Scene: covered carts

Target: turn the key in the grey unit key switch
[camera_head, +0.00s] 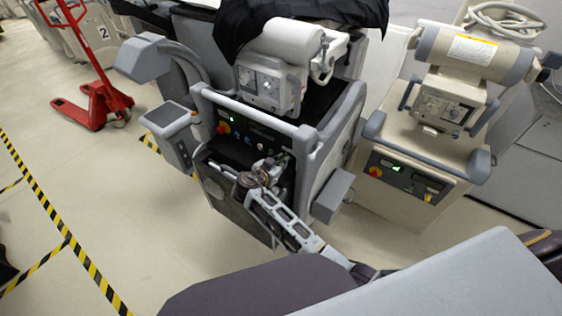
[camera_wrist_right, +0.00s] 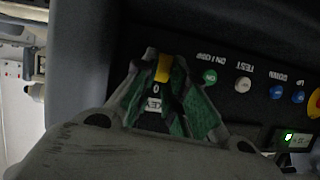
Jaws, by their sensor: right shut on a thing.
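The grey unit (camera_head: 333,125) stands in the middle of the head view, with a black control panel across its front. My right gripper (camera_head: 272,165) reaches that panel from the lower right and covers the key switch there. In the right wrist view, which shows the panel upside down, a yellow key (camera_wrist_right: 163,68) stands between the tips of my right gripper (camera_wrist_right: 164,62). The gripper is shut on the key. A "KEY" label (camera_wrist_right: 154,104) and a "0" mark show between the green-padded fingers. The lock itself is mostly hidden. My left gripper is not in view.
Green, white and blue buttons (camera_wrist_right: 243,84) and a lit display (camera_wrist_right: 289,138) lie beside the key. A beige unit (camera_head: 400,215) stands close on the right. A red pallet truck (camera_head: 95,100) is at the back left. The left floor is clear, with striped tape.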

